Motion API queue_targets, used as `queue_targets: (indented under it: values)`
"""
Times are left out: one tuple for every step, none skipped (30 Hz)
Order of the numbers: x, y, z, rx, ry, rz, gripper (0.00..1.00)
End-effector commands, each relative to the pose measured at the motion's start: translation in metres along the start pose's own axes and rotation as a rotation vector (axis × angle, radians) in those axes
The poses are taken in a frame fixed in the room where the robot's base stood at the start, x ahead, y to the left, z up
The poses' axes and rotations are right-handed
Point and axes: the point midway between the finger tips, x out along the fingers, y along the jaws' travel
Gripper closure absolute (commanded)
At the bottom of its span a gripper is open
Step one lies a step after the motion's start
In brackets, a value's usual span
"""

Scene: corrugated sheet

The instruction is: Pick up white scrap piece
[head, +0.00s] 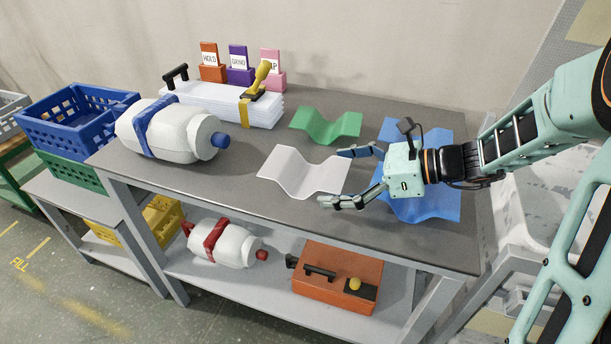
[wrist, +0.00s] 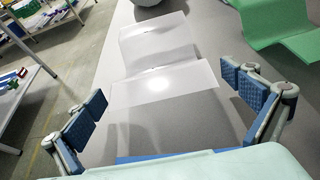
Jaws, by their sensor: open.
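The white scrap piece (head: 303,174) is a wavy corrugated sheet lying on the grey table top, near its front edge. It also shows in the wrist view (wrist: 160,55), ahead of my fingers. My gripper (head: 345,177) is open and empty, just right of the white sheet, its fingers pointing left toward it. In the wrist view the two blue-padded fingers (wrist: 172,110) are spread wide, with the sheet's near edge between or just beyond them. I cannot tell the exact height of the fingers above the table.
A green wavy sheet (head: 327,124) lies behind the white one. A blue wavy sheet (head: 433,206) lies under my gripper and wrist. A white bottle-like roll (head: 172,133) lies at left. A paper stack (head: 215,104) and label holders (head: 239,66) stand at the back. An orange box (head: 337,279) sits below.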

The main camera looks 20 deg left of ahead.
Motion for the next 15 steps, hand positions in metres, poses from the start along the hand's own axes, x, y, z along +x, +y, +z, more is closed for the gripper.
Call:
queue_targets:
  values:
    - [0.0017, -0.0002, -0.0002, 0.0, 0.0, -0.001, 0.0]
    - [0.0017, -0.0003, 0.0002, 0.0, 0.0, -0.001, 0.0]
    - [0.0013, -0.0003, 0.0005, 0.0, 0.0, -0.001, 0.0]
    - [0.0012, -0.0003, 0.0006, 0.0, 0.0, -0.001, 0.0]
    - [0.0011, -0.0003, 0.0006, 0.0, 0.0, -0.001, 0.0]
    - [0.0011, -0.0003, 0.0006, 0.0, 0.0, -0.001, 0.01]
    - [0.0011, -0.0002, 0.0006, 0.0, 0.0, -0.001, 0.04]
    - [0.001, -0.0002, 0.0006, 0.0, 0.0, -0.001, 0.08]
    - [0.001, -0.0002, 0.0006, 0.0, 0.0, -0.001, 0.12]
    - [0.001, -0.0002, 0.0006, 0.0, 0.0, -0.001, 0.15]
    - [0.0009, -0.0002, 0.0006, 0.0, 0.0, -0.001, 0.19]
    - [0.0009, -0.0002, 0.0006, 0.0, 0.0, -0.001, 0.23]
    - [0.0009, -0.0002, 0.0006, 0.0, 0.0, -0.001, 0.26]
    - [0.0009, -0.0002, 0.0006, 0.0, 0.0, -0.001, 0.3]
    - [0.0009, -0.0002, 0.0006, 0.0, 0.0, -0.001, 0.34]
